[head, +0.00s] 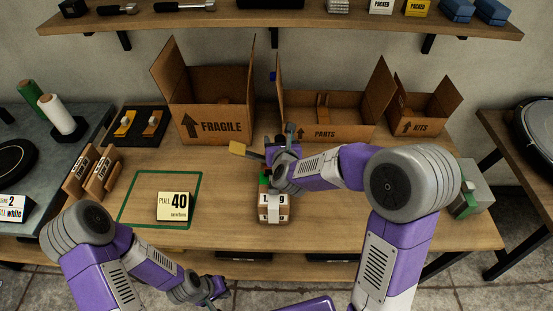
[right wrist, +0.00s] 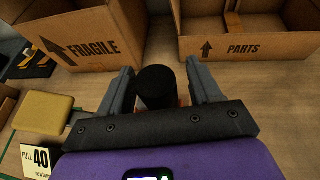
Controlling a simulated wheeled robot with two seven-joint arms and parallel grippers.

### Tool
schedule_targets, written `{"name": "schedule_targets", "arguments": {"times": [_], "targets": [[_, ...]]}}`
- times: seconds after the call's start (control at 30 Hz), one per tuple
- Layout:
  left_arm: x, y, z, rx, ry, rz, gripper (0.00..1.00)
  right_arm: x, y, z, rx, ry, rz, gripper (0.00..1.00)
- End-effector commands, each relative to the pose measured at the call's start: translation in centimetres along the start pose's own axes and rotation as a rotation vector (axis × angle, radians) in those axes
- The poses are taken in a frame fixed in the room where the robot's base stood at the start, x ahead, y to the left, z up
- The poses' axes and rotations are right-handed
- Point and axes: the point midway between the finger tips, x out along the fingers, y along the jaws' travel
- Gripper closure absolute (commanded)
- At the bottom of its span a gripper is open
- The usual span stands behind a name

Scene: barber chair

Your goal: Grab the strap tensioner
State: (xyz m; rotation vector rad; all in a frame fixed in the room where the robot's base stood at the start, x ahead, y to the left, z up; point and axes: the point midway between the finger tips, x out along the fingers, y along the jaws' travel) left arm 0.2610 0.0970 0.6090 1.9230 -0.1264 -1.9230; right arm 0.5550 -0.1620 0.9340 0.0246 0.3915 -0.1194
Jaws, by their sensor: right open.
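What looks like the strap tensioner stands mid-table, mostly hidden under my right gripper (head: 278,140). A black upright cylinder (right wrist: 156,88), perhaps its handle, shows between the fingers in the right wrist view. A yellow block (right wrist: 43,112), perhaps also part of it, sticks out to the left and shows in the head view (head: 240,149). My right gripper also shows in its wrist view (right wrist: 158,80), open, with a finger on each side of the cylinder; contact cannot be told. My left gripper (head: 208,298) hangs low by the table's front edge, away from the tensioner; its fingers are unclear.
A brown block marked "1 9" (head: 273,209) stands just in front. Open cartons marked FRAGILE (head: 222,127), PARTS (head: 325,132) and KITS (head: 414,127) line the back. A "PULL 40" sign (head: 174,207) stands in a green outline. The table right of centre is partly clear.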

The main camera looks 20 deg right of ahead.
Motion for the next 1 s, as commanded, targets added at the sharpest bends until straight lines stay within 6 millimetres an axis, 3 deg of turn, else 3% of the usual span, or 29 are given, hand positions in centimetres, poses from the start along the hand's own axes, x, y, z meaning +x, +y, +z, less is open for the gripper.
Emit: {"name": "schedule_targets", "arguments": {"times": [0.1,0.5,1.0], "targets": [[-0.01,0.01,0.00,0.000,0.000,0.000,1.00,-0.03,-0.01,0.00,0.000,0.000,0.000,0.38],[-0.01,0.01,0.00,0.000,0.000,0.000,1.00,-0.06,0.00,-0.02,0.000,0.001,0.000,0.99],[-0.09,0.04,0.00,0.000,0.000,0.000,1.00,-0.14,0.00,0.32,0.001,-0.004,0.000,1.00]]}}
